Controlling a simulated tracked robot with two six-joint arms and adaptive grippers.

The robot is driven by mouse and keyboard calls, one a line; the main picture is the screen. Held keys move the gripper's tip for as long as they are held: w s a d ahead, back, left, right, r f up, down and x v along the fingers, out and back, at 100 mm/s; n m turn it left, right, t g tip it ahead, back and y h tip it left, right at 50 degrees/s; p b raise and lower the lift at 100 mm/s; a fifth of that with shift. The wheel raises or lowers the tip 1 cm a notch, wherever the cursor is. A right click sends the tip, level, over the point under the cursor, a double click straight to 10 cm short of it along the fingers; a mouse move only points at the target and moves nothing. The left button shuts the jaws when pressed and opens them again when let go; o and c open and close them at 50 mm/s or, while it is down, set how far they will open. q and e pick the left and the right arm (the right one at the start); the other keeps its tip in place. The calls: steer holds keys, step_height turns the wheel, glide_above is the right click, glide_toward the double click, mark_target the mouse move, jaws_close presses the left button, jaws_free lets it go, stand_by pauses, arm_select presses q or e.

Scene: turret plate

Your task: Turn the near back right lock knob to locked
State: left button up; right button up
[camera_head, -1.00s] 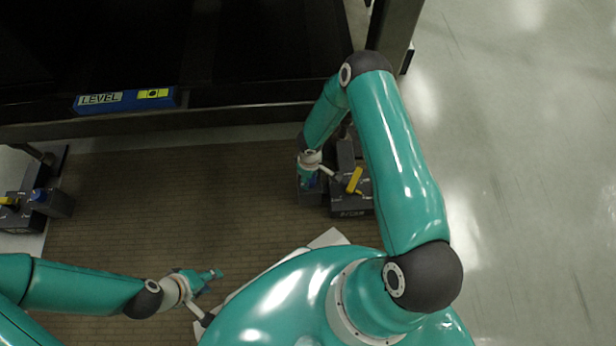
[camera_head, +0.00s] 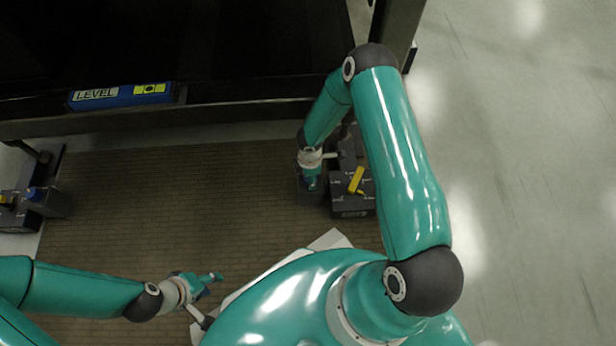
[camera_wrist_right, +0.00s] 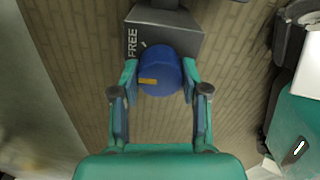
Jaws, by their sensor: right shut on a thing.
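The blue lock knob (camera_wrist_right: 160,72) with a yellow mark shows in the right wrist view, on the end of a dark grey box (camera_wrist_right: 165,30) lettered FREE. My right gripper (camera_wrist_right: 156,92) has its fingers on either side of the knob and is shut on it. The yellow mark lies level in that view, on the knob's left part. In the head view my right gripper (camera_head: 311,182) reaches down at the dark block (camera_head: 352,207) and hides most of the knob. My left gripper (camera_head: 212,283) is open and empty over the brown floor.
A yellow handle (camera_head: 356,180) sits on the block beside my right gripper. A blue LEVEL plate (camera_head: 120,95) is on the dark frame's edge. The brown floor (camera_head: 180,200) between is clear.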

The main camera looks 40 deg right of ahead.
steer(key=n, duration=0.4)
steer(key=shift+w+d+r+n, duration=0.1)
steer(key=shift+w+d+n, duration=0.15)
steer(key=shift+n, duration=2.05)
steer(key=o, duration=1.1)
steer(key=shift+o, duration=0.2)
steer(key=shift+s+a, duration=0.1)
